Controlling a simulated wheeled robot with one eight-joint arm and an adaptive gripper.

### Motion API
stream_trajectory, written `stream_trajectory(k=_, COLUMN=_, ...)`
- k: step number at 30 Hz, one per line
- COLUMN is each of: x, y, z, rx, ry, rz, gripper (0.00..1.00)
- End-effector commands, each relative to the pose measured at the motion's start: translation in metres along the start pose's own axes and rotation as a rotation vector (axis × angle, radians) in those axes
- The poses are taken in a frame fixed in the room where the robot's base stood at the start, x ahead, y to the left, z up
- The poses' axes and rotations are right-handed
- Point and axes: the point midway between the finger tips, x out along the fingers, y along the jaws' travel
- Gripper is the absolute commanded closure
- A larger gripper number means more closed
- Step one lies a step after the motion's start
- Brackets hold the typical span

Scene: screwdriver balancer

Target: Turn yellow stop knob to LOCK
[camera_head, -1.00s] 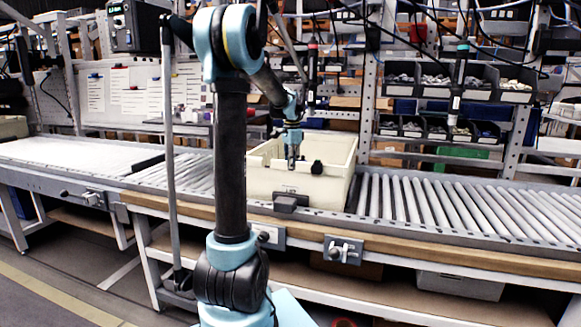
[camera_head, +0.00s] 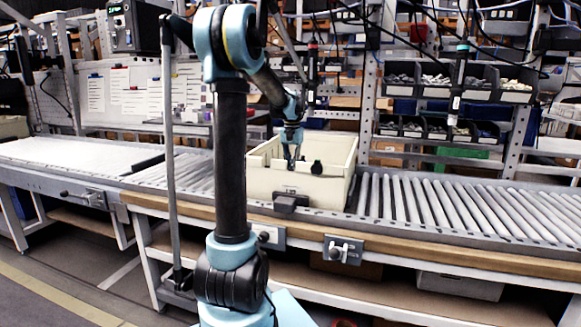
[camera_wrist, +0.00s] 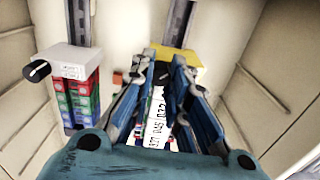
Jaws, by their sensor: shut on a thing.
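In the wrist view, a yellow block (camera_wrist: 188,62) stands inside the cream tote, with a black knob (camera_wrist: 161,72) on its near side. A white label with dark lettering shows below the knob. My gripper (camera_wrist: 163,78) has its blue fingers around this knob, one on each side, and is shut on it. The fingers cover much of the knob and block, so which way the knob points is hard to tell. In the head view, my gripper (camera_head: 291,160) reaches down into the tote (camera_head: 262,188), and the yellow block is hidden.
A white block with a black knob (camera_wrist: 39,70) and a white line stands left of my gripper above red, green and blue pieces. The same kind of black knob (camera_head: 316,167) shows in the head view. The tote walls enclose my gripper; the roller conveyor (camera_head: 440,205) to the right is clear.

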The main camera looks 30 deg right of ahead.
Motion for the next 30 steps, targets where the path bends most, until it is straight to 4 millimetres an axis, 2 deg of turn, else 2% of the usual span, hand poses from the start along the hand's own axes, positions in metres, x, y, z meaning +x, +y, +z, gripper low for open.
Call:
stream_trajectory(k=19, x=-0.0001, y=-0.0007, z=-0.0004, rx=-0.055, ry=0.001, rz=-0.002, gripper=1.0)
stream_trajectory(k=20, x=-0.0001, y=-0.0007, z=-0.0004, rx=-0.055, ry=0.001, rz=-0.002, gripper=0.83)
stream_trajectory(k=21, x=-0.0001, y=-0.0007, z=-0.0004, rx=-0.055, ry=0.001, rz=-0.002, gripper=0.73)
stream_trajectory(k=23, x=-0.0001, y=-0.0006, z=-0.0003, rx=-0.054, ry=0.001, rz=-0.001, gripper=0.62)
stream_trajectory(k=30, x=0.0, y=-0.0002, z=-0.0002, rx=-0.053, ry=0.0, rz=-0.001, gripper=0.62)
